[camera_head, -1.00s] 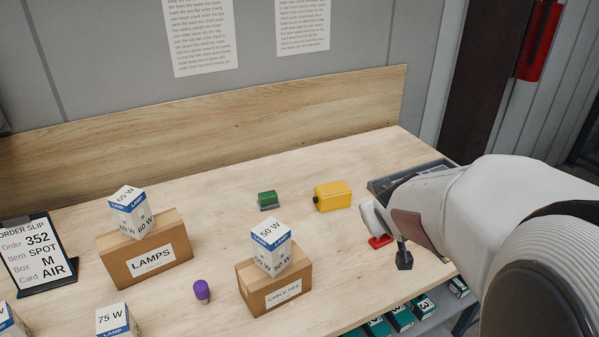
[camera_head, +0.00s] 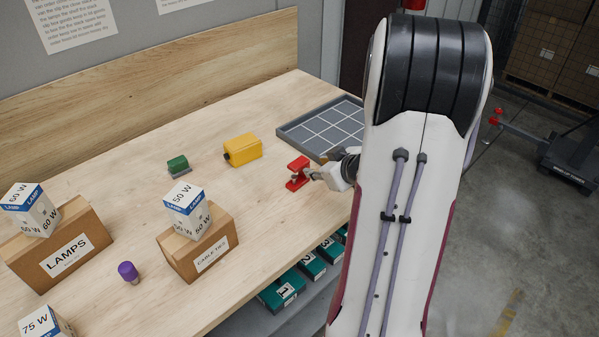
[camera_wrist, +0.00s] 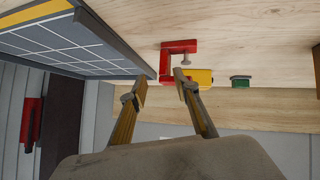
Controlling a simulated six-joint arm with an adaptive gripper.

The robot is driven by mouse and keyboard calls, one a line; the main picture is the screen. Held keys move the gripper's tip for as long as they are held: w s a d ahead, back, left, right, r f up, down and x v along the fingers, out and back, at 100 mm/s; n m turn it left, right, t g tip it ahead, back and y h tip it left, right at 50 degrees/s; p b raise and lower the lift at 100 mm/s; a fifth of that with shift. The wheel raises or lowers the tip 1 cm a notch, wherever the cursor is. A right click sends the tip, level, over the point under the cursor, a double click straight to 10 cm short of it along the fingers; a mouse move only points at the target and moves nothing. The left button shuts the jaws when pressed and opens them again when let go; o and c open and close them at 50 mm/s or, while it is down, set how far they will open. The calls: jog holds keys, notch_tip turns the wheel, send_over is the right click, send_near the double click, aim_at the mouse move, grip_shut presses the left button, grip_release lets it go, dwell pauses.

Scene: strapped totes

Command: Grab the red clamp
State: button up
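The red clamp (camera_head: 298,173) stands on the wooden bench between the yellow block and my gripper in the head view. In the wrist view the red clamp (camera_wrist: 176,58) is a C-shaped frame with a grey screw, just beyond my fingertips. My gripper (camera_wrist: 158,84) is open, with its two fingers apart and nothing between them. In the head view my gripper (camera_head: 318,174) is just right of the clamp, partly hidden by my arm. I cannot tell whether a fingertip touches the clamp.
A yellow block (camera_head: 242,150) and a green block (camera_head: 178,166) lie left of the clamp. A grey gridded tray (camera_head: 284,134) lies behind my gripper. Boxes labelled LAMPS (camera_head: 92,243) and CABLE TIES (camera_head: 228,240) stand toward the front left, near a purple-capped item (camera_head: 128,272).

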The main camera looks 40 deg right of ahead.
aim_at(298, 174)
jog(key=shift+d+f+t+y, duration=0.3)
jog(key=shift+f+t+y, duration=0.1)
jog(key=shift+f, duration=0.2)
jog(key=shift+d+f+t+y, duration=0.2)
jog(key=shift+f+t+y, duration=0.2)
jog(key=shift+f+y, duration=0.1)
jog(key=shift+s+f+n+t+y, duration=0.3)
jog(key=shift+f+t+y, duration=0.1)
jog(key=shift+y, duration=0.1)
jog(key=shift+s+a+f+t+y, duration=0.2)
jog(key=shift+s+t+y, duration=0.2)
jog(key=shift+t+y, duration=0.15)
jog(key=shift+x, duration=1.35)
jog(key=shift+d, duration=0.1)
